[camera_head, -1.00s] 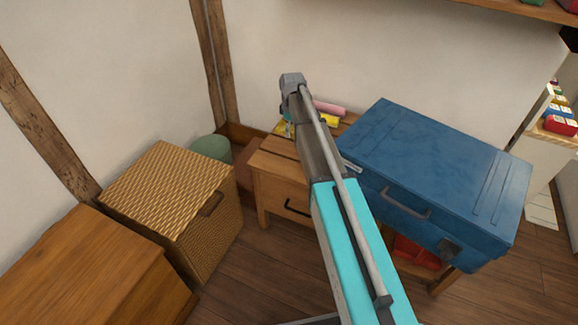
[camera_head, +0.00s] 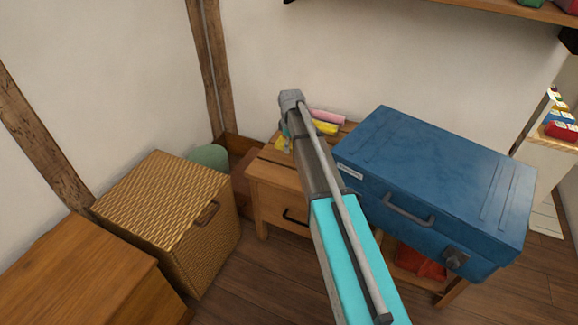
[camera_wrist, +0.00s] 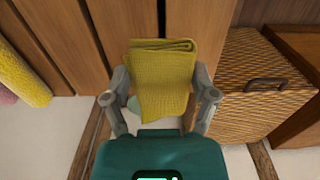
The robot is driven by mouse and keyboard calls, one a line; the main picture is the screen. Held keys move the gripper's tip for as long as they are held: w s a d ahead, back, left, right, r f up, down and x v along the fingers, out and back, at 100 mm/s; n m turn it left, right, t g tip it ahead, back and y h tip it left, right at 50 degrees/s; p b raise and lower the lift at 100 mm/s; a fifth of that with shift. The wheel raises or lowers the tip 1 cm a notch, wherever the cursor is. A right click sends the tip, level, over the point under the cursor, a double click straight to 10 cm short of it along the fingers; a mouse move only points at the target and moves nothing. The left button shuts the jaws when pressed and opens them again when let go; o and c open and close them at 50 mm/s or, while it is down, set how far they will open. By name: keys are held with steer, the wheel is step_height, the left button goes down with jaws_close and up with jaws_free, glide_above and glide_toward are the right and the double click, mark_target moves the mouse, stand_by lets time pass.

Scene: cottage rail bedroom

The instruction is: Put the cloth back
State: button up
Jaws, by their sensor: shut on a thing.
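A folded yellow cloth (camera_wrist: 162,62) is between the two fingers of my gripper (camera_wrist: 161,88) in the wrist view. My gripper is shut on it, and its lower flap hangs toward the palm. In the head view my arm covers most of my gripper. A small yellow patch, likely the cloth (camera_head: 283,144), shows beside the arm, over the back of the wooden nightstand (camera_head: 270,178). I cannot tell whether the cloth touches the nightstand's slatted top.
A pink roll (camera_head: 327,116) and a yellow roll (camera_head: 323,128) lie at the nightstand's back. A blue trunk (camera_head: 430,165) stands close on the right. A wicker hamper (camera_head: 165,195), a wooden chest (camera_head: 75,275) and a green rounded object (camera_head: 209,156) are on the left.

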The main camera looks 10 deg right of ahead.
steer(key=b, duration=0.5)
glide_above(291, 167)
steer(key=shift+f, duration=2.85)
steer(key=shift+f+b, duration=1.9)
steer(key=shift+b, duration=0.1)
steer(key=shift+f, duration=0.15)
steer(key=o, duration=0.9)
steer(key=shift+r, duration=0.25)
step_height(291, 167, up, 12)
steer(key=p, duration=1.2)
